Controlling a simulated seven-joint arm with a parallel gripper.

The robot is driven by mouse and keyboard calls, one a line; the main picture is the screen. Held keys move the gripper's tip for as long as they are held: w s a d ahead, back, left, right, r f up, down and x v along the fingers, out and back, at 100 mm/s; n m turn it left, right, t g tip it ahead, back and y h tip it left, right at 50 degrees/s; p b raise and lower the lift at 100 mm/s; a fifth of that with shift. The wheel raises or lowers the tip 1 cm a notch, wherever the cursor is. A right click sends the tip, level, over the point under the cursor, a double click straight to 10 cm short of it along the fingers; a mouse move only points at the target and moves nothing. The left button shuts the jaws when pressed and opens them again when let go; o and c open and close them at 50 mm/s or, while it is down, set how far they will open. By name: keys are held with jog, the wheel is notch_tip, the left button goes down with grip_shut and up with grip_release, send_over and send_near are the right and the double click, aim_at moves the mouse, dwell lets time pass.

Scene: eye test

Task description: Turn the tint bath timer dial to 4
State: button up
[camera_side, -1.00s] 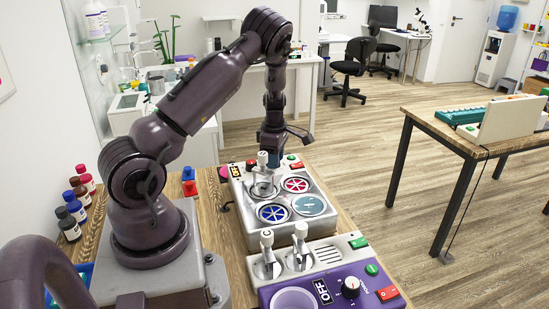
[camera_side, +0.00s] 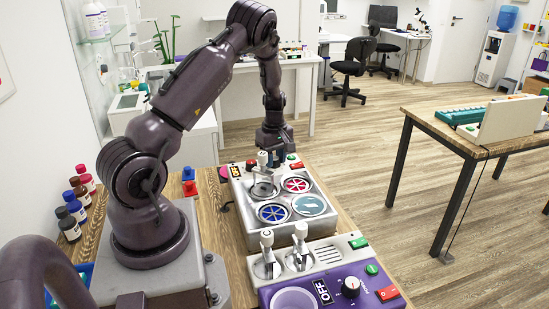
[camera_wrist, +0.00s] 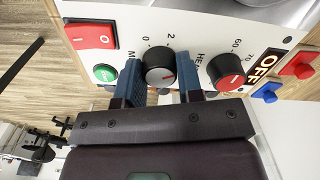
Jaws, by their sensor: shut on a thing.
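In the wrist view a black dial (camera_wrist: 158,58) with a grey cap stands on the white panel of a machine, with 0 and 2 printed around it. Its pointer is too small to read surely. My gripper (camera_wrist: 159,76) has one blue finger on each side of the dial and is shut on it. Part of its scale is hidden by the fingers. In the side view my gripper (camera_side: 273,152) is at the far end of the machine with several round baths (camera_side: 243,222); the dial is hidden there.
A second dial (camera_wrist: 231,72) with a red cap, near 60 and 70, is close to the right finger. A red switch (camera_wrist: 91,37) and a green button (camera_wrist: 105,73) are to the left. A purple device (camera_side: 322,299) stands nearer the side camera. Bottles (camera_side: 74,207) line the left edge.

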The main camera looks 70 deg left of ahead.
aim_at(275, 158)
dwell(0.5)
jog(key=o, duration=0.9)
jog(key=shift+o, duration=0.2)
notch_tip(275, 158, up, 13)
jog(key=shift+m, duration=0.3)
jog(key=s+d+r+m+t, duration=0.2)
jog(key=d+r+m, duration=0.3)
jog(key=d, duration=0.5)
jog(key=s+d+r+m+t, duration=0.1)
jog(key=s+d+r+m, duration=0.3)
jog(key=d+m, duration=0.4)
jog(key=s+d+r+m+t, duration=0.2)
jog(key=s+d+r+m, duration=0.3)
jog(key=d, duration=0.8)
jog(key=m, duration=0.2)
jog(key=shift+d+r+m+t, duration=0.3)
jog(key=shift+d, duration=0.05)
